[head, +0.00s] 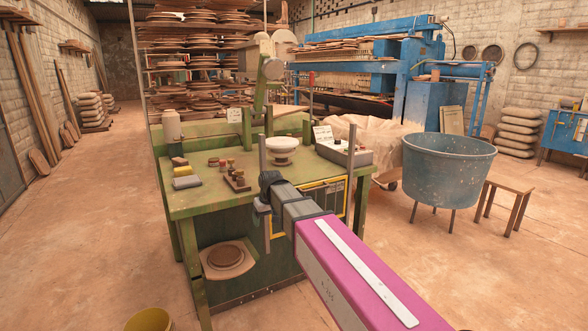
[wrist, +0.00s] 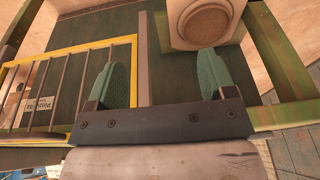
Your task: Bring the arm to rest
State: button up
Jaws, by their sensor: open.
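My arm, with a magenta link (head: 358,268), reaches from the lower right towards the front of a green bench (head: 205,203). My gripper (head: 264,206) is at the bench's front side, seen small and partly hidden by its own wrist in the head view. In the wrist view my gripper (wrist: 162,80) shows two green finger pads set wide apart, with nothing between them. Past the fingers are the dark bench front and a grille in a yellow frame (wrist: 88,44). I cannot tell how far the fingertips are from them.
A white bowl (head: 282,147) on a stand, a yellow block (head: 186,182) and small weights are on the bench top. A round disc (head: 225,256) lies on a low shelf. A blue tub (head: 447,170) and wooden stool (head: 508,189) stand right.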

jog(key=s+d+f+m, duration=0.2)
jog(key=s+d+f, duration=0.4)
jog(key=d, duration=0.3)
jog(key=s+d+f+m+g+h, duration=0.1)
jog(key=s+d+f, duration=0.4)
jog(key=d, duration=0.5)
jog(key=s+d+f+m+g, duration=0.1)
jog(key=s+d+f+m, duration=0.2)
jog(key=s+d+f, duration=0.3)
jog(key=d+f, duration=0.1)
jog(key=d, duration=0.3)
jog(key=shift+s+d+f+h, duration=0.15)
jog(key=shift+s+d+h, duration=0.1)
jog(key=shift+s+h, duration=0.05)
